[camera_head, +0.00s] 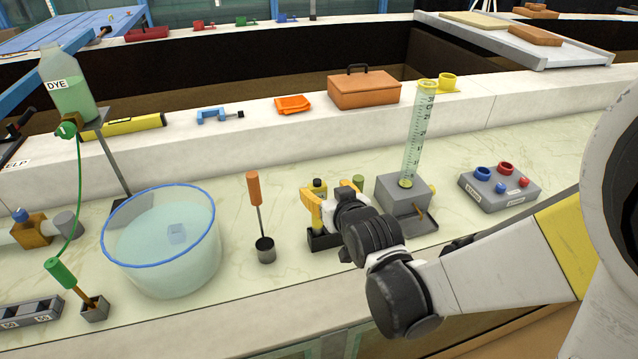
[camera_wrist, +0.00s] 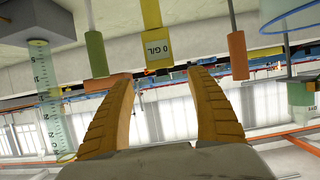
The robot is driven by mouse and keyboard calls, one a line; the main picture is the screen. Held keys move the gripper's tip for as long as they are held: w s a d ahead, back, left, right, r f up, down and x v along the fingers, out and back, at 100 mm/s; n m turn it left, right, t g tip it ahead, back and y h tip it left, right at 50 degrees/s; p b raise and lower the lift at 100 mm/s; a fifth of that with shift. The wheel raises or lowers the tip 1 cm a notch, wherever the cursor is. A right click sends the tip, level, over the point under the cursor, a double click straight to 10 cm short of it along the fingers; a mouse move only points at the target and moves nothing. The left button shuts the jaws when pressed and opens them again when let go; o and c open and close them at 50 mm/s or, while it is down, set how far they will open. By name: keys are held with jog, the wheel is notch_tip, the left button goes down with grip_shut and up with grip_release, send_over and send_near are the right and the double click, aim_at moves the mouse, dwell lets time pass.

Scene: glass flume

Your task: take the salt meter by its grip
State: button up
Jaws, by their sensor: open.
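The salt meter (camera_head: 319,187) appears in the head view as a yellow body with a dark top, mostly hidden behind my gripper. It stands in a dark holder (camera_head: 322,240) on the pale bench. In the wrist view, which is upside down, the yellow meter (camera_wrist: 152,15) bears a label reading 0 g/L. My gripper (camera_head: 331,195) is open in front of the meter. Its two ridged tan fingers show in the wrist view (camera_wrist: 160,76), with the meter lined up between their tips. I see no finger touching it; the remaining depth is unclear.
An orange-handled tool (camera_head: 254,190) stands left of the meter, beside a water basin (camera_head: 160,245). A green-topped item (camera_head: 358,181) is close on the right, then a tall graduated cylinder (camera_head: 415,135) on a grey block. A knob box (camera_head: 500,188) sits further right.

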aim_at(319, 187)
jog(key=b+x, duration=0.1)
jog(key=x, duration=0.2)
jog(key=b+x, duration=0.1)
jog(key=x, duration=0.2)
jog(key=shift+a+f+b, duration=0.1)
jog(key=shift+f+b, duration=0.3)
jog(key=shift+r, duration=0.1)
grip_shut()
